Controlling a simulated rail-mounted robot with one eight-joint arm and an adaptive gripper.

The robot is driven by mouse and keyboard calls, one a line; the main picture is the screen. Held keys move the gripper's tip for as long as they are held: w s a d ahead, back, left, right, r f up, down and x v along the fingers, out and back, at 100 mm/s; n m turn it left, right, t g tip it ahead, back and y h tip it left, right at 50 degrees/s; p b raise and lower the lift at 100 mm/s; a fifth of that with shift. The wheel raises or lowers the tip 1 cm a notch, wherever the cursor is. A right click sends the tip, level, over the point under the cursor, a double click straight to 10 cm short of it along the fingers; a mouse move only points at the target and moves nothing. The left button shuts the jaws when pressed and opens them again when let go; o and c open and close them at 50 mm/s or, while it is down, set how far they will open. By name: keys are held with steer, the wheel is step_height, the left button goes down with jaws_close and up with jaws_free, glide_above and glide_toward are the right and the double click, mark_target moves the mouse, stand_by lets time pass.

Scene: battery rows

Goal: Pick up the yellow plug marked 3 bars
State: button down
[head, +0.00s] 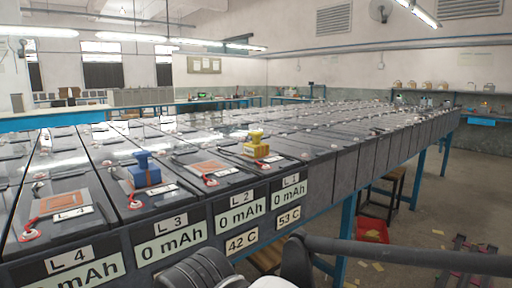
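A yellow plug (256,146) stands upright on top of the front battery labelled L 1 (290,181), right of the picture's middle. Its bar marking is too small to read. A blue plug (144,170) stands upright on the front battery labelled L 3 (174,222), to the left of the yellow one. Dark and white parts of my own arm show along the bottom edge, well in front of and below the yellow plug. My gripper's fingertips cannot be made out, and nothing touches either plug.
Front batteries L 2 and L 4 carry bare copper-coloured pads (207,167) and red leads. Battery rows fill the blue-legged table (348,222). A red bin (371,230) and a stool (396,180) stand below its right side. Open floor lies to the right, with scattered scraps.

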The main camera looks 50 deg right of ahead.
steer(key=c, duration=0.6)
jaws_free()
steer(key=shift+o, duration=0.2)
